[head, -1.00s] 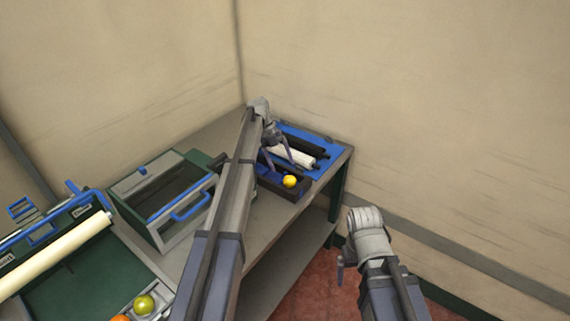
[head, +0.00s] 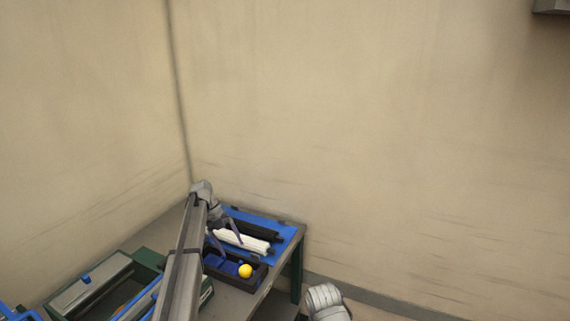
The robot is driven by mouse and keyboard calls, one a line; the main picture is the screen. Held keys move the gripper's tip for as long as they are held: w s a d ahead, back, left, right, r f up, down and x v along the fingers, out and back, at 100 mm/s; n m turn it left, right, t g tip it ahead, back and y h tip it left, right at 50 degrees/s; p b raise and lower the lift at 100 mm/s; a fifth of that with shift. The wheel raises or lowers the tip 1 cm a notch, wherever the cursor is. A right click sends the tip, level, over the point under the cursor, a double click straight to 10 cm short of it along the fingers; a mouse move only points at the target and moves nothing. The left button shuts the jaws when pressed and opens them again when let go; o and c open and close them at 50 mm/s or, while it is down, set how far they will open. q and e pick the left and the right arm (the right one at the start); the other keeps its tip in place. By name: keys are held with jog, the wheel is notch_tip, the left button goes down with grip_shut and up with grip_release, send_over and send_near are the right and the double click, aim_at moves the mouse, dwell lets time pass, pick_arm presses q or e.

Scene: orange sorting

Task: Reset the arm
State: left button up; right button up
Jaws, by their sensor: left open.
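My left arm reaches up from the bottom of the head view to the far table. A yellow-orange ball (head: 245,271) lies in the right part of this tray, apart from the fingers. I see nothing held between the fingers. Of my right arm only a grey rounded wrist part shows at the bottom edge; its fingers are out of view.
A case with a clear lid (head: 92,285) stands at lower left. Bare walls rise behind the table (head: 299,243); open space lies to its right.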

aim_at(243, 266)
pick_arm(q)
jog(key=b+x, duration=1)
jog(key=x, duration=0.1)
jog(key=shift+f, duration=0.25)
jog(key=shift+r, duration=0.15)
jog(key=p+v, duration=1.1)
jog(key=v, duration=0.1)
jog(key=b+x, duration=1.1)
jog(key=x, duration=0.1)
jog(key=shift+d+f, duration=0.1)
jog(key=shift+f, duration=0.25)
jog(key=shift+n, duration=0.4)
jog(key=r+p, duration=0.7)
jog(key=s+r+p, duration=0.1)
jog(key=r+p, duration=0.2)
jog(key=r, duration=0.1)
jog(key=shift+s+d+p, duration=0.1)
jog(key=shift+p, duration=0.25)
jog(key=shift+s+d+r+n+t, duration=0.1)
jog(key=shift+s+n+t, duration=0.15)
jog(key=shift+n, duration=0.15)
jog(key=shift+s+d+n+t, duration=0.15)
jog(key=shift+n+t, duration=0.1)
jog(key=shift+n, duration=0.15)
